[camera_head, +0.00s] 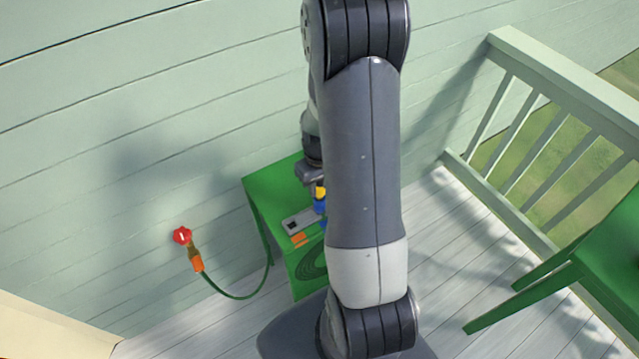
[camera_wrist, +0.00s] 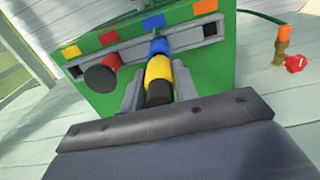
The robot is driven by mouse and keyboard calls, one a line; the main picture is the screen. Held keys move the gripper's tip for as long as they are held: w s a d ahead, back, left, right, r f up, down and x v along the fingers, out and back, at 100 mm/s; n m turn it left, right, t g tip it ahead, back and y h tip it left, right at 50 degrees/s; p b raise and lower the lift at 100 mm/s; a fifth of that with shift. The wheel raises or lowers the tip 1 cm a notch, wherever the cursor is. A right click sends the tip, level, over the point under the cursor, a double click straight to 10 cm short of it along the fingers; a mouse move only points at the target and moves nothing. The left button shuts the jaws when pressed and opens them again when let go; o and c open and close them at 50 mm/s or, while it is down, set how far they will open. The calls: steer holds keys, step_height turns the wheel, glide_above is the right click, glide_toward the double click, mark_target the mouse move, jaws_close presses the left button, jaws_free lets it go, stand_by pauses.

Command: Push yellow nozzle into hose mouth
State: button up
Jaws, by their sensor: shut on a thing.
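The yellow nozzle (camera_wrist: 158,72) with a black end sits between the grey fingers of my gripper (camera_wrist: 158,90), which is shut on it. A blue piece (camera_wrist: 160,47), perhaps the hose mouth, lies directly beyond the yellow part and in line with it. They look to be touching, but I cannot tell how deep the nozzle sits. In the head view the yellow part (camera_head: 320,192) is above the blue piece (camera_head: 320,207), near the green table's (camera_head: 262,190) edge. My arm hides much of the table there, and my gripper (camera_head: 312,178) is partly hidden.
A grey slotted rack (camera_head: 299,219) lies on the table; a red and black piece (camera_wrist: 100,76) stands in it, left of my gripper. A coiled green hose (camera_head: 310,265) lies nearby. A wall tap (camera_head: 182,235) feeds a hose. A railing (camera_head: 565,75) and green chair (camera_head: 605,245) are right.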

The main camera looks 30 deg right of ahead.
steer(key=shift+f+b, duration=0.55)
steer(key=shift+f, duration=0.15)
steer(key=o, duration=1.1)
step_height(320, 180, up, 11)
steer(key=shift+f, duration=0.1)
step_height(320, 180, down, 11)
steer(key=shift+r, duration=0.1)
steer(key=shift+r+p, duration=0.45)
steer(key=shift+r, duration=0.05)
steer(key=shift+f, duration=0.2)
